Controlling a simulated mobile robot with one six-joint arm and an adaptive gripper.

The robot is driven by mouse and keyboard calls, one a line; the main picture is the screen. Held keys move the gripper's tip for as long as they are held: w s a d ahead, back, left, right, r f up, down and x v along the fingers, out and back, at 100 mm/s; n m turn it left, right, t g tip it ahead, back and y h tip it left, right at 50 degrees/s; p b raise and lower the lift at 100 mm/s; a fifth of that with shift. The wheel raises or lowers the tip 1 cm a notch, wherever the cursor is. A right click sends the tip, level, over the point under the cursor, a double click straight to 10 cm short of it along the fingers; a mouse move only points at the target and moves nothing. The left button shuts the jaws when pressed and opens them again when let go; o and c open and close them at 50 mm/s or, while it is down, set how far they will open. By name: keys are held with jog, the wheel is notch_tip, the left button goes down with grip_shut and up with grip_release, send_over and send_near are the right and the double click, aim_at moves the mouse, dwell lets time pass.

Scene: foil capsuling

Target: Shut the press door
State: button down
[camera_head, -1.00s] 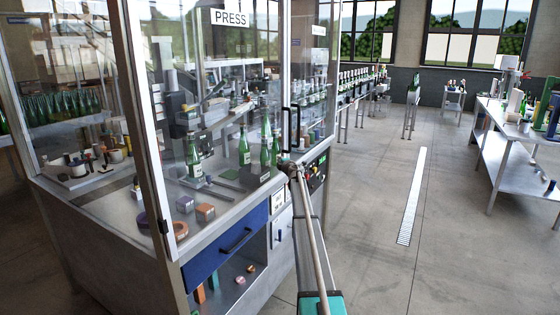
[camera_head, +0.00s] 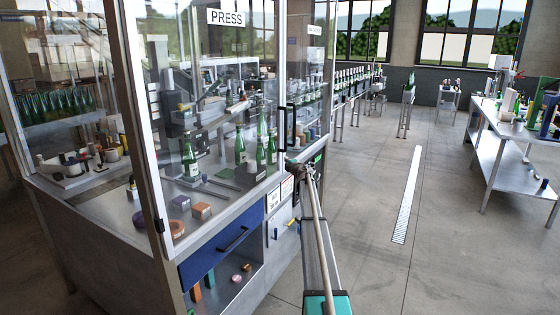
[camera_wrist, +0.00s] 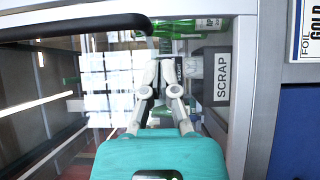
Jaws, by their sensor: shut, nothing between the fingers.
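The press door (camera_head: 205,110) is a clear glass panel in a metal frame, under the PRESS sign. It looks closed or nearly closed against the cabinet; I cannot tell whether a gap remains. Its black handle (camera_head: 283,130) stands upright at the right edge. In the wrist view the handle (camera_wrist: 75,27) crosses the upper left as a dark bar. My gripper (camera_head: 291,167) is just below the handle, by the door's lower right corner. In the wrist view my gripper's fingers (camera_wrist: 161,68) are together and empty, apart from the handle's grip. Contact with the door cannot be told.
Green bottles (camera_head: 240,147) and foil rolls stand behind the glass. A blue drawer (camera_head: 225,246) sits below the door. A SCRAP label (camera_wrist: 222,77) is close to the fingers. Clear floor with a drain grate (camera_head: 407,195) lies right; a bench (camera_head: 510,140) stands beyond.

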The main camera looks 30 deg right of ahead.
jog(key=s+d, duration=0.3)
jog(key=s, duration=0.3)
jog(key=shift+s+d, duration=0.25)
jog(key=shift+s, duration=0.15)
jog(key=s+a+f+m+g+h, duration=0.25)
jog(key=s+a+m, duration=0.25)
jog(key=a, duration=0.5)
jog(key=s+a+f+m+g+h, duration=0.1)
jog(key=s+a+f+m+g, duration=0.25)
jog(key=a, duration=0.55)
jog(key=s+a+f+m+g+h, duration=0.1)
jog(key=s+a+m+g+h, duration=0.1)
jog(key=s+a+m, duration=0.6)
jog(key=s+a+f+g+y, duration=0.3)
jog(key=s+a, duration=0.6)
jog(key=a, duration=0.3)
jog(key=s+a+f+g+y, duration=0.2)
jog(key=s+a+f+g, duration=0.1)
jog(key=s+a, duration=0.7)
jog(key=s+a+f+g+y, duration=0.3)
jog(key=s+a+f, duration=0.2)
jog(key=s+a, duration=0.4)
jog(key=a, duration=0.4)
jog(key=shift+s+a+f+g+y, duration=0.15)
jog(key=shift+a+f+g+y, duration=0.2)
jog(key=shift+g, duration=0.05)
